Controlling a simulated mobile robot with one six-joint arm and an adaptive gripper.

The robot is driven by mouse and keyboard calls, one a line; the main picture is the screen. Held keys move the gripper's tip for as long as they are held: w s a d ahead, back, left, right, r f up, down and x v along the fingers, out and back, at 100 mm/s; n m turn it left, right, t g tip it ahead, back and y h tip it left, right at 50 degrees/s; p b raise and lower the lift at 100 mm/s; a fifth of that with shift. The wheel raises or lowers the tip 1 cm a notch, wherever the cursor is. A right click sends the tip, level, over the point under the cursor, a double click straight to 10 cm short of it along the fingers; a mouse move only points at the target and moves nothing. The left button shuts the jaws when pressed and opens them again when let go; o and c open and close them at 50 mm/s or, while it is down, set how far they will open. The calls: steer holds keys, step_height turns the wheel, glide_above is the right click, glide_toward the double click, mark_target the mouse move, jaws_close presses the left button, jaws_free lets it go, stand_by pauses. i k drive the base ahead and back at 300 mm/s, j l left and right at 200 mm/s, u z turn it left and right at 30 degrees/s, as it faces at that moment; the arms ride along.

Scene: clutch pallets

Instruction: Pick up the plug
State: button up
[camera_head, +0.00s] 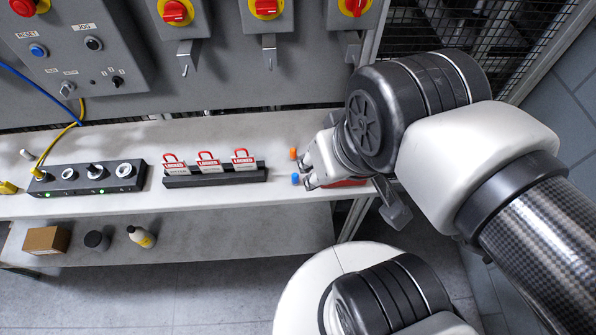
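A dark socket strip (78,187) lies on the bench at the left. A plug (39,173) on a yellow cable is at its left end, and a dark knob-like piece stands among its sockets. A yellow piece (8,188) and a small white piece (27,154) lie near that end; I cannot tell whether they are plugs. My gripper (305,172) is low over the right end of the bench, far from the strip, pointing left. Its fingertips look apart, with nothing seen between them. A small orange piece (293,153) and a blue piece (295,178) are beside the tips.
A black rack (215,178) with several red-and-white lockout padlocks stands mid-bench. A red item is partly hidden under my gripper. The lower shelf (200,240) holds a box (46,240), a dark round item and a bottle (141,237). Switches and a control box line the back panel.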

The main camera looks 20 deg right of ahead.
mark_target(296, 176)
steer(key=l+u, duration=0.1)
steer(key=l, duration=0.7)
steer(key=k+l+u, duration=0.15)
steer(key=l, duration=0.65)
